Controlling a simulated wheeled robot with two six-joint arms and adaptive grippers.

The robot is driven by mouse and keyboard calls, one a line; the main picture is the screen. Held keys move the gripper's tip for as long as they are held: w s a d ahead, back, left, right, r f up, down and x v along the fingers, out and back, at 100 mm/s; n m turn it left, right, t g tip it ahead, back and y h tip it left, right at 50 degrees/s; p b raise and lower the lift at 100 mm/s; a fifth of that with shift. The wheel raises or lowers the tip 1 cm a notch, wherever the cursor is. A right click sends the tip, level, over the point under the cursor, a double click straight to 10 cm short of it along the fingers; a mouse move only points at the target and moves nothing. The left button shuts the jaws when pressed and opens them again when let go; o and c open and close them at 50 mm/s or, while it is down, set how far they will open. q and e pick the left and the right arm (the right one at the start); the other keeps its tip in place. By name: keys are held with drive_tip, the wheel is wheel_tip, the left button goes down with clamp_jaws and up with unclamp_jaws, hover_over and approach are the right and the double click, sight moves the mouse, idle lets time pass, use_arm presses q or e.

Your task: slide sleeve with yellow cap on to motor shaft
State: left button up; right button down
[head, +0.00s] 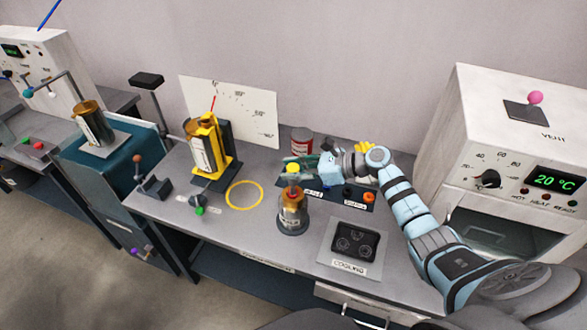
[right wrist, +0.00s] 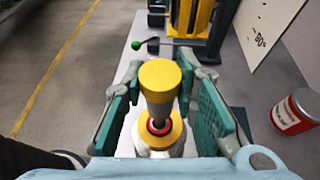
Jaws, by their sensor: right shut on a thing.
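The sleeve with the yellow cap (head: 293,168) is upright between the fingers of my right gripper (head: 298,163). In the right wrist view, the yellow cap (right wrist: 160,74) shows between the teal fingers, with the grey sleeve below it. The motor (head: 292,216) stands upright on the bench directly under the sleeve. Its top has a red ring (right wrist: 158,127) around the sleeve's lower end in the right wrist view. The motor shaft is hidden, so I cannot tell how far the sleeve is over it. My left gripper is not in view.
A black cooling plate (head: 354,243) lies right of the motor. A yellow ring (head: 244,195) marks bare bench to its left, before a yellow stand (head: 207,146). A red-labelled can (head: 302,140) stands behind. An oven (head: 510,160) stands at the right.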

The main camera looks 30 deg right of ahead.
idle(0.3)
drive_tip(key=shift+p, duration=0.35)
drive_tip(key=shift+f+b, duration=1.05)
drive_tip(key=shift+f, duration=0.35)
